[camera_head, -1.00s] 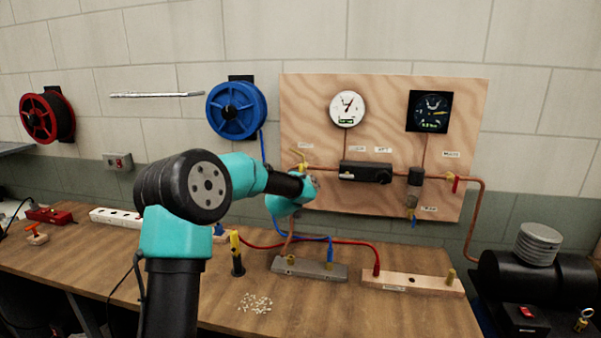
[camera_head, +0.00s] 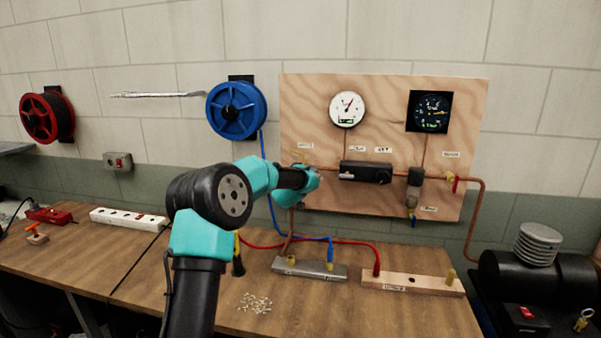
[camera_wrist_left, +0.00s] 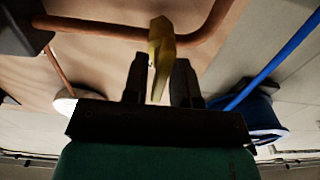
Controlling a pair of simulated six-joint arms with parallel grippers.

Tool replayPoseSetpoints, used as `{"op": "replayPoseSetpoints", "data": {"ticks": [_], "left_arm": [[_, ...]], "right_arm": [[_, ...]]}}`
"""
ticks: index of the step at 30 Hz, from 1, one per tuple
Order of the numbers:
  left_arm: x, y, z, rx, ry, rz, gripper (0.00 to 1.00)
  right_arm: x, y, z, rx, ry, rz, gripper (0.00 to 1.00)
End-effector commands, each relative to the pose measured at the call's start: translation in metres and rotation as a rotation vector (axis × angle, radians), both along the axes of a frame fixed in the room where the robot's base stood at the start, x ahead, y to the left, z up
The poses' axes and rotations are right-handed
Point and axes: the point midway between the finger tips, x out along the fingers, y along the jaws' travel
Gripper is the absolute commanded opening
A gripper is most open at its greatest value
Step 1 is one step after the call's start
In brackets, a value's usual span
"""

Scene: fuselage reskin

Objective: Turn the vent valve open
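The yellow valve lever (camera_wrist_left: 160,45) sits on a copper pipe (camera_wrist_left: 95,29) in the left wrist view. My left gripper (camera_wrist_left: 159,88) is around the lever, with one dark finger on each side and narrow gaps showing. The lever's narrow end points down between the fingers. In the head view my left gripper (camera_head: 311,178) is at the left part of the wooden board (camera_head: 390,90), and my wrist mostly hides the valve there. My right gripper is not in view.
A white gauge (camera_head: 347,108) and a dark square display (camera_head: 430,112) are on the board. A black block (camera_head: 365,172) and a red-handled valve (camera_head: 456,184) lie right of my gripper. A grey manifold (camera_head: 310,270) and a wooden block (camera_head: 412,284) stand on the bench below.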

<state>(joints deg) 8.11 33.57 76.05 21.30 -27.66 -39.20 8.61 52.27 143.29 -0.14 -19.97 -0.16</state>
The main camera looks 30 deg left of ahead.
Motion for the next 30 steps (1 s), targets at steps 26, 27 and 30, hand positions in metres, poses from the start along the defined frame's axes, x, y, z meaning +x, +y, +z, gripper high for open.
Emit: {"op": "replayPoseSetpoints", "data": {"ticks": [26,27,30], "left_arm": [[-0.0002,0.0006,0.0000,-0.097,-0.034,0.000,0.00],[-0.0003,0.0008,0.0000,-0.117,-0.041,0.000,0.00],[-0.0003,0.0012,0.0000,-0.179,-0.064,0.000,0.00]], "right_arm": [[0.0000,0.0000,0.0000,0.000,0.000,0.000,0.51],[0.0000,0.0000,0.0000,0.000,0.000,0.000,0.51],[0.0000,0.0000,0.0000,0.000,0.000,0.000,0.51]]}}
